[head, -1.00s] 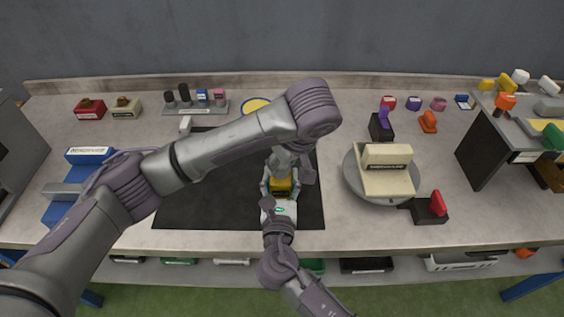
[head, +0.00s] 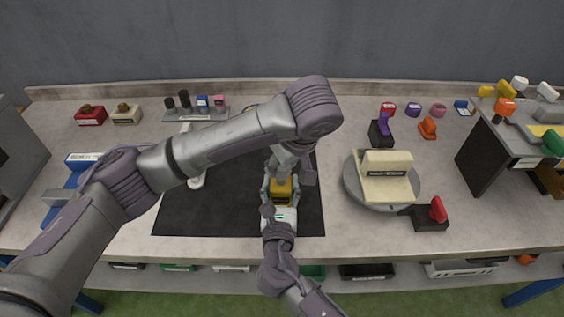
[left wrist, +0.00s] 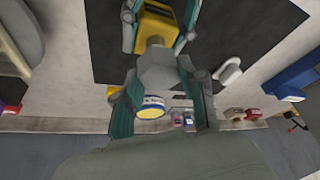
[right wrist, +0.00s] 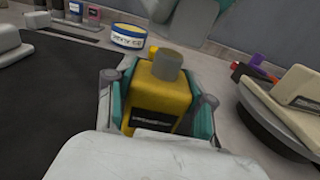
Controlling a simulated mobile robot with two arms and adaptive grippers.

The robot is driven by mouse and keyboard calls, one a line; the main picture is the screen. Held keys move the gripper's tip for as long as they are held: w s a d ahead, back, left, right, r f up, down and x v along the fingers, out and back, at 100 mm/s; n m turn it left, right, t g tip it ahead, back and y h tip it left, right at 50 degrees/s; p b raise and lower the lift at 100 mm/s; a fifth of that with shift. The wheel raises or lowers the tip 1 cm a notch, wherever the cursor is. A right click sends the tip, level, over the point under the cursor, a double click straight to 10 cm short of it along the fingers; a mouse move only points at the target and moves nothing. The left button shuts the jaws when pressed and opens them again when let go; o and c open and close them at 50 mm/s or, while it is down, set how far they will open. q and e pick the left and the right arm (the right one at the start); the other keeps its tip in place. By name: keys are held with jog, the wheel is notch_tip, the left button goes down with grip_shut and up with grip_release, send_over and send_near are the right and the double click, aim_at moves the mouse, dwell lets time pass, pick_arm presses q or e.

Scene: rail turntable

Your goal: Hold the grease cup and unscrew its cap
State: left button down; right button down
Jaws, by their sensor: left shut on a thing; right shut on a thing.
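The grease cup is a yellow block with a black label (right wrist: 160,105), upright in the right wrist view, with a narrow grey cylinder on top. My right gripper (head: 281,187) is shut around its sides. The cup also shows in the left wrist view (left wrist: 157,25). My left gripper (head: 289,162) is above the cup, pointing down. In the left wrist view its fingers close on a light grey faceted piece that looks like the cap (left wrist: 158,70). In the right wrist view a gap shows between the grey cylinder and the grey parts above. The head view largely hides the cap.
A black mat (head: 235,215) lies below the grippers, with a white handle-like thing (head: 197,180) on it. A turntable (head: 412,195) bearing a cream block stands right. A yellow-and-blue tin (right wrist: 128,36) is behind the cup.

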pick_arm(q)
jog(key=shift+r, duration=2.5)
pick_arm(e)
jog(key=shift+c, duration=1.7)
grip_release()
jog(key=s, duration=1.2)
jog(key=shift+a, duration=0.2)
